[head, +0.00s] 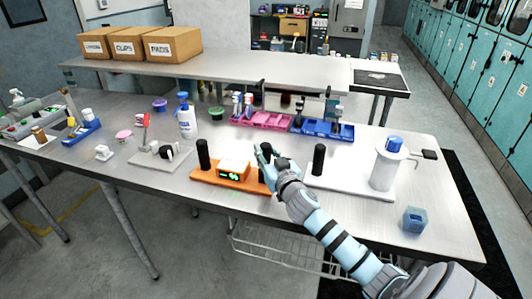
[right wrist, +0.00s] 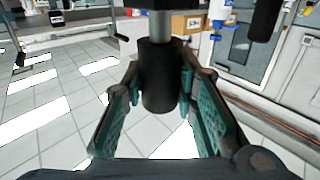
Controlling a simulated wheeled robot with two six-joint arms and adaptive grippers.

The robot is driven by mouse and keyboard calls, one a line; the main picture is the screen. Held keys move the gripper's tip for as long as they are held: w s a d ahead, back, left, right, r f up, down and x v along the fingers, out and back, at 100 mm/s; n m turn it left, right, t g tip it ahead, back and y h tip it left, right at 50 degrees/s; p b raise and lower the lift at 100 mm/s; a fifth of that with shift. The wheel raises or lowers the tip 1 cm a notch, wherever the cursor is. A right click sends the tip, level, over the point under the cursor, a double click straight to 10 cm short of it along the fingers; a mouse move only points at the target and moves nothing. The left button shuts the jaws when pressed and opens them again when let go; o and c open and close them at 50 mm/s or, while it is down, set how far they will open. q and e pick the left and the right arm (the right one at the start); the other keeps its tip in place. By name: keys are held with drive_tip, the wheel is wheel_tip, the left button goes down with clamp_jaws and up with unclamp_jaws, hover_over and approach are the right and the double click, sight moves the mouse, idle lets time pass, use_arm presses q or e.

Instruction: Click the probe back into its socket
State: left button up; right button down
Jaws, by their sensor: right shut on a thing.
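An orange board (head: 204,176) lies on the table in the head view. It carries an upright black cylinder (head: 203,153) at its left end and a small meter (head: 232,171) with green digits. My right gripper (head: 264,153) is over the board's right end. In the right wrist view, its teal fingers (right wrist: 160,100) are closed about a black cylindrical grip (right wrist: 158,80) with a grey shaft (right wrist: 160,26), which looks like the probe. A dark piece shows under the gripper in the head view; I cannot tell whether it is probe or socket. My left gripper is out of view.
Right of the gripper, a white board (head: 345,187) holds a black post (head: 319,159) and a white canister with a blue top (head: 388,165). A blue box (head: 415,219) stands near the right front edge. Pink (head: 262,120) and blue (head: 322,130) racks stand behind.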

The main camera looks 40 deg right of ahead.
drive_tip(key=shift+f+b, duration=0.75)
drive_tip(key=shift+f, duration=0.1)
idle(0.4)
drive_tip(key=c, duration=0.6)
unclamp_jaws()
drive_tip(key=shift+c, duration=0.2)
drive_tip(key=shift+r, duration=0.1)
wheel_tip(320, 180, up, 9)
drive_tip(key=p, duration=0.8)
